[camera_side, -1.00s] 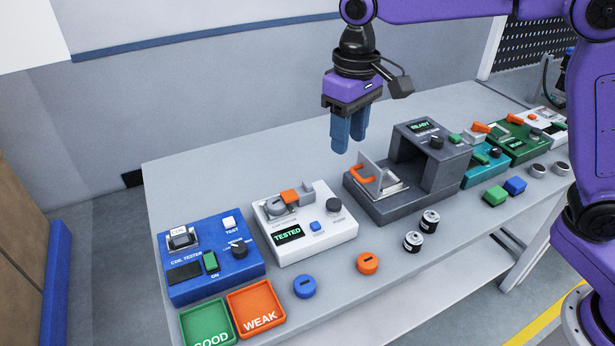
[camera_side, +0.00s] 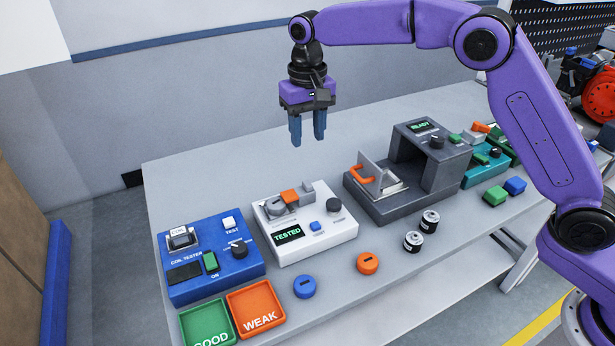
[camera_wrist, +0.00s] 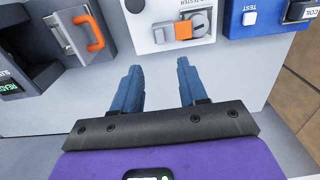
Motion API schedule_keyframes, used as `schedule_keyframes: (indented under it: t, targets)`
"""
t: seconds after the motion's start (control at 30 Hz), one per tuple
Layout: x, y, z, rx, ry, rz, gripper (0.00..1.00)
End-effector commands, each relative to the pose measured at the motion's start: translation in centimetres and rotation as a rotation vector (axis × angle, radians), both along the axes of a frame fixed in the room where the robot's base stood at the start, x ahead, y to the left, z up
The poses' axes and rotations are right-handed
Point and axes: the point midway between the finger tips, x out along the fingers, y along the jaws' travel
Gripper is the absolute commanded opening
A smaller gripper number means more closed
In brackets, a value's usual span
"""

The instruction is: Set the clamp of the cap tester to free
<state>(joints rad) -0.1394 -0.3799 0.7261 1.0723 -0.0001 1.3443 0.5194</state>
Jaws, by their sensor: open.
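The cap tester appears to be the white box (camera_side: 333,232) in the middle of the bench. Its screen (camera_side: 289,235) reads TESTED. On its top is a clamp with an orange handle (camera_side: 290,196) between a grey round part (camera_side: 274,208) and a grey block (camera_side: 307,187). The orange handle (camera_wrist: 183,31) also shows in the wrist view. I cannot tell the clamp's setting. My gripper (camera_side: 308,141) is open and empty, pointing down, above and behind the white box. In the wrist view, my gripper's fingers (camera_wrist: 159,65) are apart, with the white box beyond their tips.
A blue coil tester (camera_side: 213,256) stands to the left, and a dark grey machine (camera_side: 433,167) with an orange-handled lid to the right. GOOD (camera_side: 207,322) and WEAK (camera_side: 257,309) trays, blue and orange caps, and two cells (camera_side: 413,241) lie in front. The bench behind is clear.

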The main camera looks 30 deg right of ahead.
Motion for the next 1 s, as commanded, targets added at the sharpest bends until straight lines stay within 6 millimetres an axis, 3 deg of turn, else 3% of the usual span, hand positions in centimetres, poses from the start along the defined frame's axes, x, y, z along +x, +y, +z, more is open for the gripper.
schedule_keyframes:
  t: [0.5, 0.7, 1.0]
  targets:
    - [-0.1, -0.1, -9.6, -0.002, 0.003, -0.001, 0.43]
    - [0.0, 0.0, -11.7, 0.000, 0.000, 0.000, 0.43]
    - [0.0, 0.0, -12.4, 0.001, -0.001, 0.000, 0.43]
